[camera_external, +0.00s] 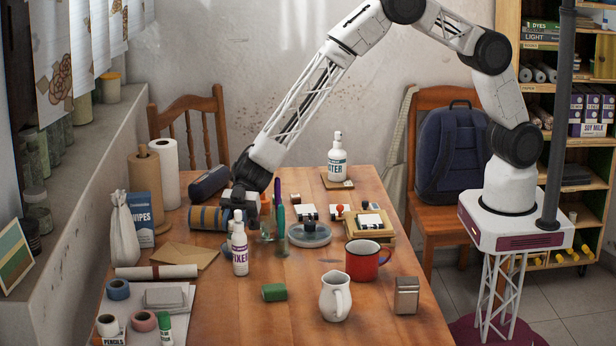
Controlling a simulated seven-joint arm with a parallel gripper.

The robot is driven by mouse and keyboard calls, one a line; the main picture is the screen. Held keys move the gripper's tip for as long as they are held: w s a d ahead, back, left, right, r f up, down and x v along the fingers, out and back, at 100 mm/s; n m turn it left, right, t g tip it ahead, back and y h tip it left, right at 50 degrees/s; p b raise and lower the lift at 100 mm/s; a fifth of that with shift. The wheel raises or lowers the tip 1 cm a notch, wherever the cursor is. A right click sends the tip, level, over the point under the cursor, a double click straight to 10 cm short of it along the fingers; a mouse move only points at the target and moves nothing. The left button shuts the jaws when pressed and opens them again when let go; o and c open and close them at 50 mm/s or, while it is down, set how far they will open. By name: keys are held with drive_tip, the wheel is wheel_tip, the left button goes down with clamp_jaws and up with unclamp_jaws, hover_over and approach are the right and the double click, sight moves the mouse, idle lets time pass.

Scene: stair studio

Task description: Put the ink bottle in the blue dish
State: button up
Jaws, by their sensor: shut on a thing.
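My gripper (240,207) is low over the left middle of the table, above and behind the white FIXER bottle (240,256). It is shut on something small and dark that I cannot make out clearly. I cannot pick out the ink bottle with certainty. A small piece of something blue (227,246) shows beside the FIXER bottle, below my gripper; it may be the blue dish, mostly hidden. A round, grey-blue shallow dish (310,238) lies to the right, apart from my gripper.
A glass with brushes (281,235) stands just right of my gripper. A striped roll (205,218) lies to its left.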

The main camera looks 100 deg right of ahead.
drive_tip(key=shift+f, duration=0.2)
drive_tip(key=o, duration=0.9)
drive_tip(key=shift+r, duration=0.1)
drive_tip(key=shift+s+d+r, duration=0.15)
drive_tip(key=shift+d+r, duration=0.1)
drive_tip(key=shift+d, duration=0.4)
drive_tip(key=shift+s+d+r, duration=0.2)
drive_tip(key=shift+d+r, duration=0.3)
drive_tip(key=shift+r, duration=0.9)
drive_tip(key=shift+s+d+r, duration=0.15)
drive_tip(key=shift+d+r, duration=0.35)
drive_tip(key=shift+r, duration=0.9)
drive_tip(key=shift+s+d+r, duration=0.2)
drive_tip(key=shift+d+r, duration=0.3)
drive_tip(key=shift+r, duration=0.9)
